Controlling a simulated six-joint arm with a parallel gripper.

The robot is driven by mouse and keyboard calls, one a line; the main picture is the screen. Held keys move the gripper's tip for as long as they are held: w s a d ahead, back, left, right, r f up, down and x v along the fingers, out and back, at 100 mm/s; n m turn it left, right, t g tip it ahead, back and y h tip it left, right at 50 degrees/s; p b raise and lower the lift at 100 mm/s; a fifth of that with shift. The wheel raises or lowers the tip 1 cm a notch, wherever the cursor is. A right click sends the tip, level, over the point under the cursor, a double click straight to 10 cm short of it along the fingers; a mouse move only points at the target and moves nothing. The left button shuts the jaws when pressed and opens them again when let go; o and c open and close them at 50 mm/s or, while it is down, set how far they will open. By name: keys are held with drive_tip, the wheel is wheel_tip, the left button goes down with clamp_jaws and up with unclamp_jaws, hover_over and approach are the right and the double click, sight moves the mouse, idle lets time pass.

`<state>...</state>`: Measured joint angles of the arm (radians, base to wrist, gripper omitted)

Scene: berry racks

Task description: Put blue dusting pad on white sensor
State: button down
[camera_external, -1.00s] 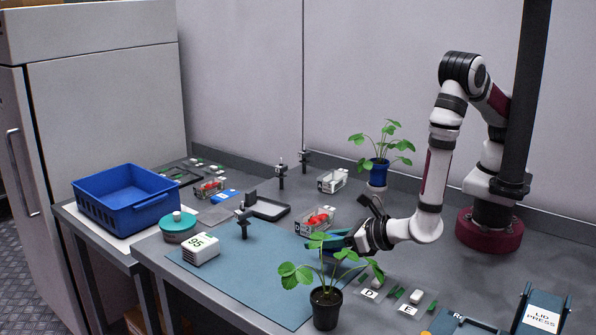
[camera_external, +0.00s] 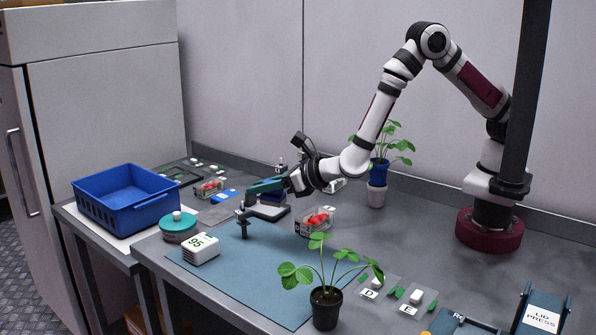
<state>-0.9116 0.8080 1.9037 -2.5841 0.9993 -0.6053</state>
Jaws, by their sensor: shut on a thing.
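My gripper (camera_external: 262,187), with teal fingers, is over the dark tray near the middle-left of the bench. It is shut on a small dark blue block, which I take to be the blue dusting pad (camera_external: 272,198). The pad hangs under the fingers and is partly hidden by them. I cannot tell whether it touches the tray below. The white sensor (camera_external: 201,249), a small box marked 95, sits at the left of the blue mat, in front and to the left of my gripper and apart from it.
A dark tray (camera_external: 268,213) lies below my gripper, and a thin black post (camera_external: 245,223) stands beside it. A teal round tub (camera_external: 180,231) and a blue crate (camera_external: 125,203) are at left. Red berries (camera_external: 317,219) and a potted plant (camera_external: 326,307) stand right. The blue mat (camera_external: 255,270) has free room.

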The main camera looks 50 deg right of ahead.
drive_tip(key=w+a+r+n+y, duration=0.1)
drive_tip(key=w+a+r, duration=0.1)
drive_tip(key=w, duration=0.4)
drive_tip(key=w+a+r, duration=0.2)
drive_tip(key=w, duration=0.4)
hover_over(203, 247)
drive_tip(key=w+d, duration=0.2)
drive_tip(key=w, duration=0.3)
drive_tip(key=shift+n+g+y, duration=0.3)
drive_tip(key=shift+g, duration=0.1)
drive_tip(key=f, duration=0.6)
drive_tip(key=shift+w+a+f, duration=0.2)
drive_tip(key=shift+f, duration=0.05)
wheel_tip(203, 247, down, 3)
drive_tip(key=shift+a+f, duration=0.1)
drive_tip(key=shift+f, duration=0.35)
drive_tip(key=c, duration=0.7)
unclamp_jaws()
drive_tip(key=shift+f, duration=0.1)
